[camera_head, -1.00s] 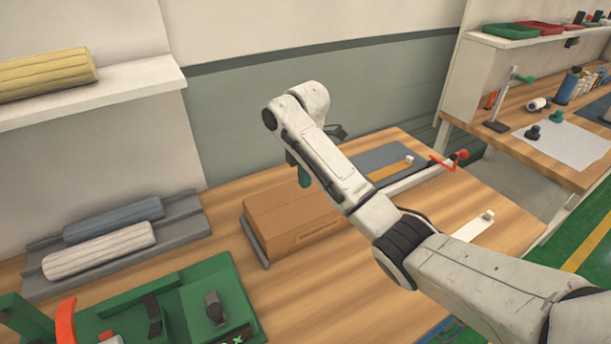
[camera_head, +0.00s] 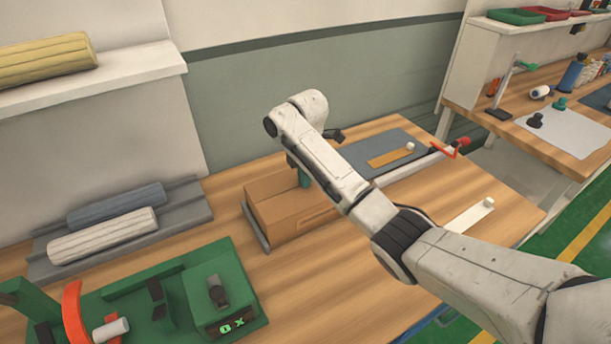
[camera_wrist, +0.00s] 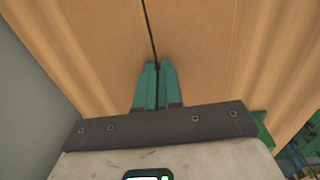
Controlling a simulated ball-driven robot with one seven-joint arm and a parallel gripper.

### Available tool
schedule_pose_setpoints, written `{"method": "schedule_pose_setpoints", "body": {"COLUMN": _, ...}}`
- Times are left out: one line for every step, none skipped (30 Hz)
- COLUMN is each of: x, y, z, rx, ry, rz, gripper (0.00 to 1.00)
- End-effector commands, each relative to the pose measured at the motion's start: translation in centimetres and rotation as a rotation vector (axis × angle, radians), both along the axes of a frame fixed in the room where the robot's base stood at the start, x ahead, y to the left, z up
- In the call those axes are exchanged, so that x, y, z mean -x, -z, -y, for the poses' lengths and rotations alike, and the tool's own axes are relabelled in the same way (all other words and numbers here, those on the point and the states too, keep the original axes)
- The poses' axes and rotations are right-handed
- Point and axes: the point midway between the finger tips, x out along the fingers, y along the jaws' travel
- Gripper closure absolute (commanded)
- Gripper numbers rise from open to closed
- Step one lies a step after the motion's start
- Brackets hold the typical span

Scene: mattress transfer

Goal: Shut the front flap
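The brown cardboard box (camera_head: 290,212) stands on the wooden bench, in a grey holder whose edge shows at its left. Its top looks flat in the head view, partly hidden by my arm. In the wrist view the box top (camera_wrist: 100,45) fills the middle, with a thin dark seam (camera_wrist: 148,25) running towards my fingers. I cannot tell which panel is the front flap. My gripper (camera_wrist: 156,66) has its teal fingers close together, with nothing seen between them, over or against the seam. In the head view my gripper (camera_head: 303,178) points down at the box; contact is unclear.
A green fixture (camera_head: 170,305) is at the front left. Behind it a grey rack (camera_head: 190,205) holds two rolls (camera_head: 105,235). A blue-grey mat (camera_head: 385,150) and a bar with a red handle (camera_head: 455,146) lie right of the box. Bare bench lies in front of the box.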

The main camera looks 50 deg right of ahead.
Motion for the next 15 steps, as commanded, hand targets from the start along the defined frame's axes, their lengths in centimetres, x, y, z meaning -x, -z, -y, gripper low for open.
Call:
{"method": "schedule_pose_setpoints", "body": {"x": 0.30, "y": 0.98, "z": -0.23, "rx": -0.009, "ry": 0.001, "rz": -0.012, "gripper": 1.00}}
{"method": "schedule_pose_setpoints", "body": {"x": 0.32, "y": 1.03, "z": -0.23, "rx": -0.009, "ry": 0.001, "rz": -0.012, "gripper": 1.00}}
{"method": "schedule_pose_setpoints", "body": {"x": 0.36, "y": 1.11, "z": -0.25, "rx": -0.009, "ry": 0.001, "rz": -0.014, "gripper": 1.00}}
{"method": "schedule_pose_setpoints", "body": {"x": 0.38, "y": 1.19, "z": -0.27, "rx": -0.010, "ry": 0.001, "rz": -0.015, "gripper": 1.00}}
{"method": "schedule_pose_setpoints", "body": {"x": 0.39, "y": 1.25, "z": -0.28, "rx": -0.010, "ry": 0.001, "rz": -0.015, "gripper": 1.00}}
{"method": "schedule_pose_setpoints", "body": {"x": 0.42, "y": 1.33, "z": -0.30, "rx": -0.011, "ry": 0.001, "rz": -0.017, "gripper": 1.00}}
{"method": "schedule_pose_setpoints", "body": {"x": 0.44, "y": 1.36, "z": -0.31, "rx": -0.012, "ry": 0.001, "rz": -0.016, "gripper": 1.00}}
{"method": "schedule_pose_setpoints", "body": {"x": 0.44, "y": 1.37, "z": -0.32, "rx": -0.012, "ry": 0.001, "rz": -0.016, "gripper": 1.00}}
{"method": "schedule_pose_setpoints", "body": {"x": 0.44, "y": 1.33, "z": -0.32, "rx": -0.012, "ry": 0.001, "rz": -0.016, "gripper": 1.00}}
{"method": "schedule_pose_setpoints", "body": {"x": 0.44, "y": 1.28, "z": -0.33, "rx": -0.012, "ry": 0.000, "rz": -0.017, "gripper": 1.00}}
{"method": "schedule_pose_setpoints", "body": {"x": 0.44, "y": 1.21, "z": -0.33, "rx": -0.012, "ry": 0.000, "rz": -0.017, "gripper": 1.00}}
{"method": "schedule_pose_setpoints", "body": {"x": 0.44, "y": 1.09, "z": -0.34, "rx": -0.012, "ry": 0.000, "rz": -0.017, "gripper": 1.00}}
{"method": "schedule_pose_setpoints", "body": {"x": 0.44, "y": 0.98, "z": -0.34, "rx": -0.013, "ry": 0.000, "rz": -0.017, "gripper": 1.00}}
{"method": "schedule_pose_setpoints", "body": {"x": 0.45, "y": 0.86, "z": -0.35, "rx": -0.013, "ry": 0.000, "rz": -0.017, "gripper": 1.00}}
{"method": "schedule_pose_setpoints", "body": {"x": 0.44, "y": 0.69, "z": -0.35, "rx": -0.013, "ry": 0.000, "rz": -0.017, "gripper": 1.00}}
